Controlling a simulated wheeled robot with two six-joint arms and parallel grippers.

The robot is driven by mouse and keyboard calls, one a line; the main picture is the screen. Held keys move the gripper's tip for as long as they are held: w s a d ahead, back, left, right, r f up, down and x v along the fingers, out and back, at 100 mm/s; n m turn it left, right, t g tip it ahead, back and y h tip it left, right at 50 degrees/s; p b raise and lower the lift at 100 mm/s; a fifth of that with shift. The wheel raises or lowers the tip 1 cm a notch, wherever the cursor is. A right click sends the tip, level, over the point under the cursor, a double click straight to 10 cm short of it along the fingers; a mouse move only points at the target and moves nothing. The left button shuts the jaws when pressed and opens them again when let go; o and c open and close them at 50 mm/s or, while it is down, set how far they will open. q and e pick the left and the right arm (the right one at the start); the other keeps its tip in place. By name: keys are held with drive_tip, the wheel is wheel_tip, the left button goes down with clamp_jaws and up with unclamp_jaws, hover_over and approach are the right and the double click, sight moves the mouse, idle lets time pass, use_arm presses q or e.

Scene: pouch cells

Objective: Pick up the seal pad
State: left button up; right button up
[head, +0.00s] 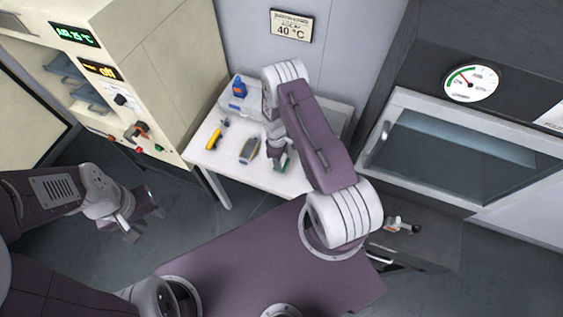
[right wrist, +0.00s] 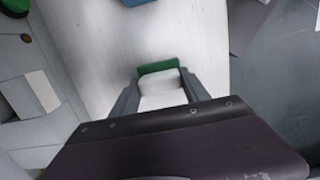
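The seal pad appears to be the small green and white block (right wrist: 160,80) in the right wrist view, on or just above the white table. A bit of green (head: 284,167) shows at my right gripper in the head view. My right gripper (head: 279,158) points down at the table's front part. In the right wrist view its two fingers (right wrist: 160,88) stand on either side of the block, close to its sides. I cannot tell whether they press on it. My left gripper (head: 143,218) is open and empty over the floor at the left.
The white table (head: 203,158) also carries a yellow-handled tool (head: 214,139), a grey and yellow meter (head: 249,150) and a clear box (head: 232,106) with a blue item (head: 239,88). A beige cabinet (head: 165,60) stands left, a dark glass-fronted chamber (head: 455,150) right.

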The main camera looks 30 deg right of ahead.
sight(283, 158)
drive_tip(key=c, duration=0.7)
drive_tip(key=shift+o, duration=0.2)
drive_tip(key=shift+r, duration=0.5)
wheel_tip(283, 158, up, 3)
drive_tip(key=shift+w+f+b, duration=0.1)
drive_tip(key=shift+b, duration=0.65)
drive_tip(key=s+a+r+b, duration=0.2)
drive_tip(key=s+a+r, duration=0.3)
drive_tip(key=s, duration=0.5)
wheel_tip(283, 158, up, 2)
drive_tip(key=shift+s+a+r, duration=0.1)
drive_tip(key=shift+s+a, duration=0.1)
drive_tip(key=shift+s, duration=0.1)
